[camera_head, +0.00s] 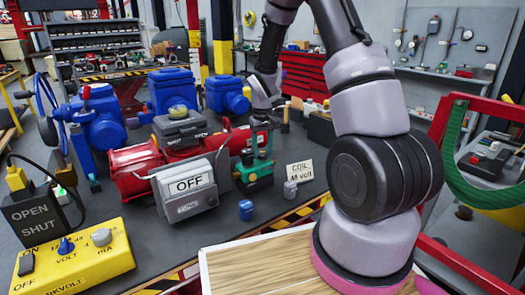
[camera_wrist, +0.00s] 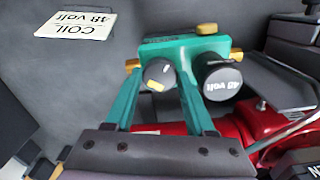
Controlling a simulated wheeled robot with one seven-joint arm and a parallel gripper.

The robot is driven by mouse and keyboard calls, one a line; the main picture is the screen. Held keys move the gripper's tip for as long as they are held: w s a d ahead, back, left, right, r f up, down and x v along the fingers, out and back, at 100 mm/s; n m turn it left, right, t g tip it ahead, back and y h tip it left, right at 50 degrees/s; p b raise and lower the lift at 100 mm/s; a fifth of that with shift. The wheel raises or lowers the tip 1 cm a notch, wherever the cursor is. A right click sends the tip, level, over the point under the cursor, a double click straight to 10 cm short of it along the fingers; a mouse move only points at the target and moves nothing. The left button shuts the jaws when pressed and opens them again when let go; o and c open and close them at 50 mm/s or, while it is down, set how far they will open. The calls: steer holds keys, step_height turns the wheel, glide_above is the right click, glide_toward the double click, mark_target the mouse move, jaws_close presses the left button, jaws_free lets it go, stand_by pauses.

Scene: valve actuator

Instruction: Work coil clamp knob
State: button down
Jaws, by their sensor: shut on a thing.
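The coil clamp knob (camera_wrist: 158,75) is a dark round knob with a yellow mark, on a teal block (camera_wrist: 160,48). My gripper (camera_wrist: 159,82) has its teal fingers on either side of the knob and is shut on it. A black cylinder marked "48 volt" (camera_wrist: 220,80) sits right of the knob on the same block. In the head view, my gripper (camera_head: 262,128) reaches down to the green block (camera_head: 256,183) beside the red actuator (camera_head: 135,172). The knob itself is too hidden there to make out.
A "COIL 48 volt" card (camera_head: 300,170) stands right of the block, with a grey cylinder (camera_head: 290,191) before it. A blue cylinder (camera_head: 246,210) stands in front. Blue actuators (camera_head: 170,92) stand behind.

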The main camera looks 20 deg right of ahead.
mark_target(263, 153)
steer(key=m, duration=0.4)
steer(key=shift+m, duration=0.3)
steer(key=m, duration=0.4)
steer(key=shift+m, duration=0.3)
steer(key=shift+c, duration=1.2)
jaws_free()
step_height(263, 153, up, 11)
steer(key=shift+f, duration=0.1)
